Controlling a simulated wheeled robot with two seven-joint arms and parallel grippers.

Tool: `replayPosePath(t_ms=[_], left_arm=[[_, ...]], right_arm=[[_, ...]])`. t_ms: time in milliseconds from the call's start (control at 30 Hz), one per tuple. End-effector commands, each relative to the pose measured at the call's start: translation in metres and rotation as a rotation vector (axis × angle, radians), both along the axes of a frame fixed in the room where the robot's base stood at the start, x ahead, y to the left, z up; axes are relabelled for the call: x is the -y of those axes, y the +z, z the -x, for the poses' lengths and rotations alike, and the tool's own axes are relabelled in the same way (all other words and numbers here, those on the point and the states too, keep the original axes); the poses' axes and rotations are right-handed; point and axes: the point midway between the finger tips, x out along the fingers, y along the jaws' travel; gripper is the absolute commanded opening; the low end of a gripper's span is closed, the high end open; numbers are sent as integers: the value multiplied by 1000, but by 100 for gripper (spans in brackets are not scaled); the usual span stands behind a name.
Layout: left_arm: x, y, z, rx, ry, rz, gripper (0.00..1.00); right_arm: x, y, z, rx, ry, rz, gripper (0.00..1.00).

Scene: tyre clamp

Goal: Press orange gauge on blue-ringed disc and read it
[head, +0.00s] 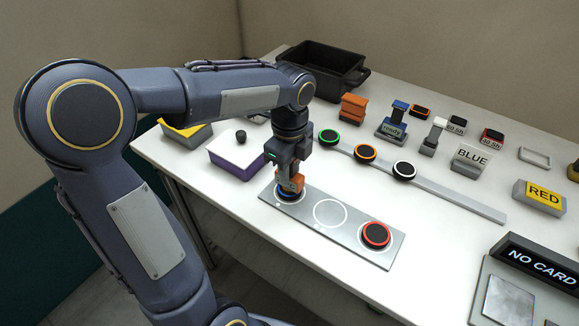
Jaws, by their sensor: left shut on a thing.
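My left gripper (287,172) points down over the left end of the grey plate (343,251) and is shut on the orange gauge (294,182). The gauge is partly hidden by the fingers, and no reading on it can be made out. The blue-ringed disc (283,197) lies on the plate directly under the gauge, mostly covered. The gauge looks to be at or just above the disc; I cannot tell whether they touch. My right gripper is not in view.
The plate also has an empty white circle (330,213) and a red-ringed disc (376,235). Behind runs a strip with green, orange and white-ringed discs (365,153).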

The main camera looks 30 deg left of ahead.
Motion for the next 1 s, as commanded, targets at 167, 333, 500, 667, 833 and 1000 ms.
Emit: replayPosePath(t_ms=[167, 333, 500, 667, 833, 1000], left_arm=[[0, 1, 1, -3, 0, 0, 9], [0, 14, 0, -2, 0, 0, 9], [0, 29, 0, -2, 0, 0, 9], [0, 42, 0, -1, 0, 0, 9], [0, 55, 0, -1, 0, 0, 9], [0, 68, 0, -1, 0, 0, 9]], right_arm=[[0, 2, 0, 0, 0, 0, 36], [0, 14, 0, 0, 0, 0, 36], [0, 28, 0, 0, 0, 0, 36], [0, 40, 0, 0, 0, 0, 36], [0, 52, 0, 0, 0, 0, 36], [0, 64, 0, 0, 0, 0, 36]])
